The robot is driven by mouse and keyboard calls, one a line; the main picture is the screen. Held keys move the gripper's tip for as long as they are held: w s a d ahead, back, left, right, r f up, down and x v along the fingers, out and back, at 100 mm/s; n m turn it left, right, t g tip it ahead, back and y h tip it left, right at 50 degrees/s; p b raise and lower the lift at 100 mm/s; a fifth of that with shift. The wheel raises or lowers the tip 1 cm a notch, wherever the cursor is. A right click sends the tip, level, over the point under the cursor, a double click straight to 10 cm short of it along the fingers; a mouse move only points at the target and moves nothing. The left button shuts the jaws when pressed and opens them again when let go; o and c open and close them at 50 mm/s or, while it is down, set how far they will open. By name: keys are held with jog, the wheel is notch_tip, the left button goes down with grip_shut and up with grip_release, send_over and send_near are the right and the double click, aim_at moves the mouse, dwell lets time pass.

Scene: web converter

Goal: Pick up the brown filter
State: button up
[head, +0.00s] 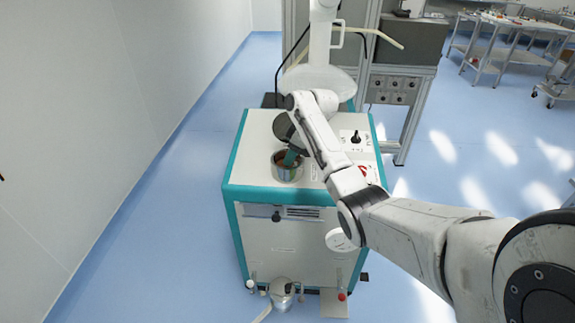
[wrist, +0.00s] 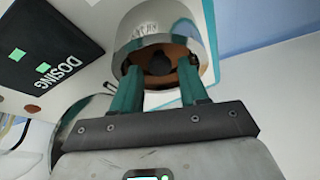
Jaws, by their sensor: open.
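The brown filter (wrist: 178,53) shows in the wrist view inside a round metal cup, with a dark round part at its middle. In the head view only a little brown shows inside the metal cup (head: 287,174), which sits on top of the white cabinet. My gripper (wrist: 161,78) has two teal fingers, set apart, reaching to the cup's opening on either side of the dark part. Whether the fingers touch the filter I cannot tell. In the head view my gripper (head: 291,158) comes down at the cup from above, and my arm hides part of the cabinet top.
The cabinet (head: 290,245) has teal edges and controls beside the cup. A dark panel marked DOSING (wrist: 50,55) is at upper left in the wrist view. A metal vessel (head: 282,293) stands at the cabinet's foot. Blue floor is clear left of the cabinet.

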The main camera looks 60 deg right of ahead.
jog(key=shift+x, duration=1)
grip_shut()
